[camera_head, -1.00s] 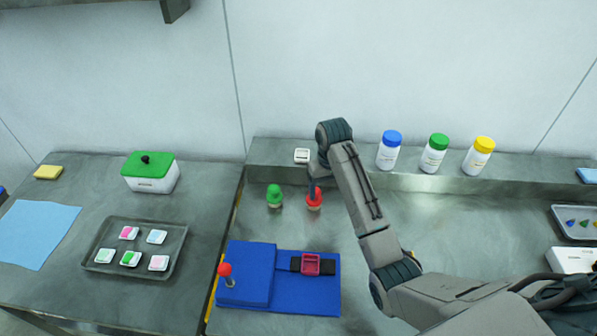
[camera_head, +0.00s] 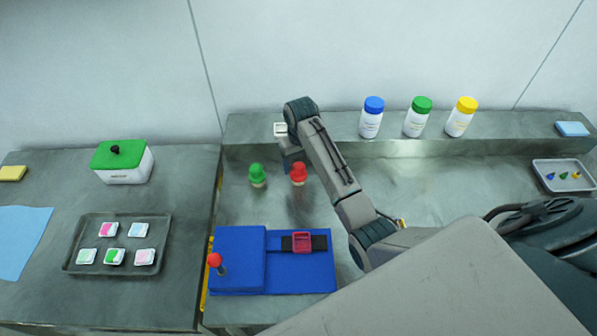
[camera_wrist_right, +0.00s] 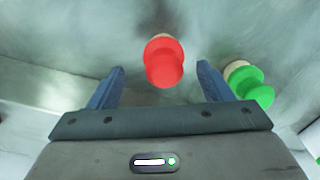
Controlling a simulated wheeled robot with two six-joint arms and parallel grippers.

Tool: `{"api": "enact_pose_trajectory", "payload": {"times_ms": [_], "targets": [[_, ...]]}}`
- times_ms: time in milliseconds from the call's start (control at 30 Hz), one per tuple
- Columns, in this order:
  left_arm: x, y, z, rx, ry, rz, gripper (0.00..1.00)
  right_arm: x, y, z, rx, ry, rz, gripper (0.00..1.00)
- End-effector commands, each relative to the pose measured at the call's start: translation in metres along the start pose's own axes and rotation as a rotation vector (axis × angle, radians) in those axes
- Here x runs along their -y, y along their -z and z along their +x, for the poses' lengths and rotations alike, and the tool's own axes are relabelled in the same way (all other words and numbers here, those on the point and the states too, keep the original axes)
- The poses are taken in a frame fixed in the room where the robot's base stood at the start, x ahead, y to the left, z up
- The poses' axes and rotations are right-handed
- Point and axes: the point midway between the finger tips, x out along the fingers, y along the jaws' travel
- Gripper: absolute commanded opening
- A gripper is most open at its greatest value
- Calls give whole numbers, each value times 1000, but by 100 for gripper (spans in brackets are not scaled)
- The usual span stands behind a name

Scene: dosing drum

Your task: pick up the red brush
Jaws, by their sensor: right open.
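The red brush (camera_head: 298,173), a small red knob-like handle on a pale base, stands on the steel worktop in the head view. A similar green brush (camera_head: 257,175) stands just to its left. My right gripper (camera_head: 292,162) is close behind the red brush, pointing down and partly hidden by its own arm. In the right wrist view the red brush (camera_wrist_right: 164,64) lies between and just beyond the two fingers of the open right gripper (camera_wrist_right: 160,70), with gaps on both sides. The green brush (camera_wrist_right: 250,85) is just outside the right finger. My left gripper is out of view.
A blue block (camera_head: 240,262) with a red-knobbed stick (camera_head: 215,260) and a dark strap with a red frame (camera_head: 303,242) lie in front. Bottles with blue (camera_head: 371,118), green (camera_head: 418,117) and yellow (camera_head: 461,117) lids stand on the back ledge (camera_head: 330,125).

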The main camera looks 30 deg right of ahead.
Motion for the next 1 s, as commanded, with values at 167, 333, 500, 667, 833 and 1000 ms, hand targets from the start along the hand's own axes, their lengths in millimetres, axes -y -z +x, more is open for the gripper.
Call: {"api": "enact_pose_trajectory", "payload": {"times_ms": [167,333,500,667,833,1000], "targets": [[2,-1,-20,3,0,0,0,5,-2,23,4,1,-1,73],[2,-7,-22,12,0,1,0,5,-1,37,2,0,-1,73],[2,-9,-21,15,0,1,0,5,-1,38,1,0,-1,73],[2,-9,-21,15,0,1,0,5,-1,38,1,1,-1,47],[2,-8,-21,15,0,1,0,4,-1,38,0,1,-1,24],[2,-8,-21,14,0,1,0,4,-1,38,0,0,-1,20]]}}
